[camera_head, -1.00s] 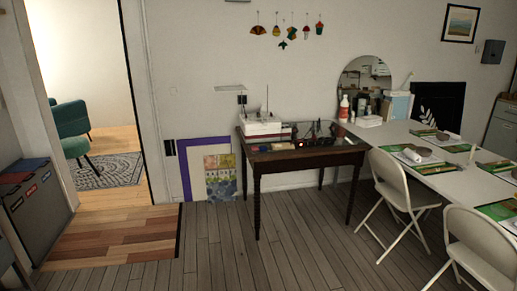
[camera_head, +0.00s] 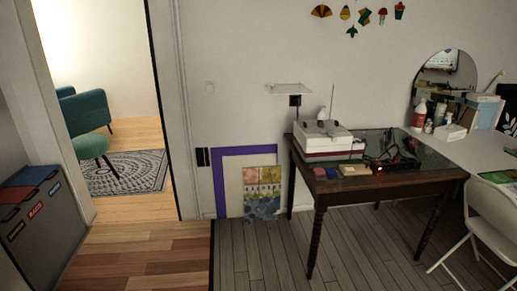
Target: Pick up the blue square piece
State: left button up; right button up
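A small blue piece (camera_head: 332,173) lies on the dark wooden table (camera_head: 398,184), near its front left edge. It looks roughly square, but it is too small to be sure. A small red piece (camera_head: 319,172) lies just left of it, and a tan block (camera_head: 355,170) lies to its right. Neither of my grippers is in view.
A white boxy machine (camera_head: 325,138) stands behind the pieces. A dark device with a red light (camera_head: 392,163) lies to their right. A framed picture (camera_head: 262,195) leans on the wall left of the table. A white chair (camera_head: 478,235) stands at right. The wooden floor (camera_head: 250,262) in front is clear.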

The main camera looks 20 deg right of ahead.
aim_at(330, 172)
jog(key=i+z, duration=0.15)
jog(key=i, duration=0.35)
jog(key=i+j+z, duration=0.2)
jog(key=i, duration=0.3)
jog(key=i+j+z, duration=0.15)
jog(key=i, duration=0.4)
jog(key=i+j+z, duration=0.15)
jog(key=i, duration=0.3)
jog(key=j, duration=0.1)
